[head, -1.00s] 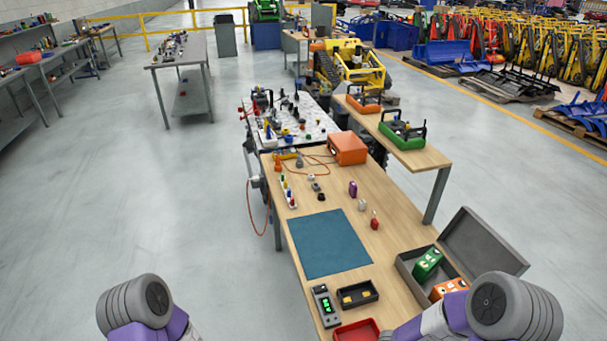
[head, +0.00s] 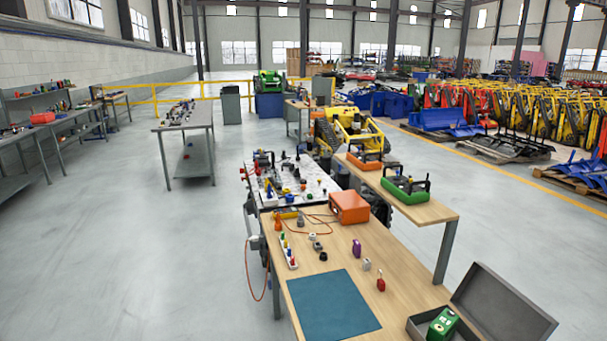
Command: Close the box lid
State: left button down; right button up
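The grey box (head: 418,326) sits at the right front of the wooden table, partly cut off by the bottom edge of the head view. Its lid (head: 504,306) stands open, tilted back to the right. A green item (head: 442,323) lies inside the box. The rest of the box's inside is out of view. Neither of my grippers shows in the head view.
The wooden table (head: 396,278) holds a teal mat (head: 330,305), an orange case (head: 349,207) and several small parts. A raised shelf (head: 425,211) with green and orange trays stands behind. Open floor (head: 170,270) lies to the left.

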aim_at(499, 312)
jog(key=k, duration=0.5)
jog(key=z, duration=2.2)
jog(key=i, duration=4.2)
jog(key=u, duration=4.25)
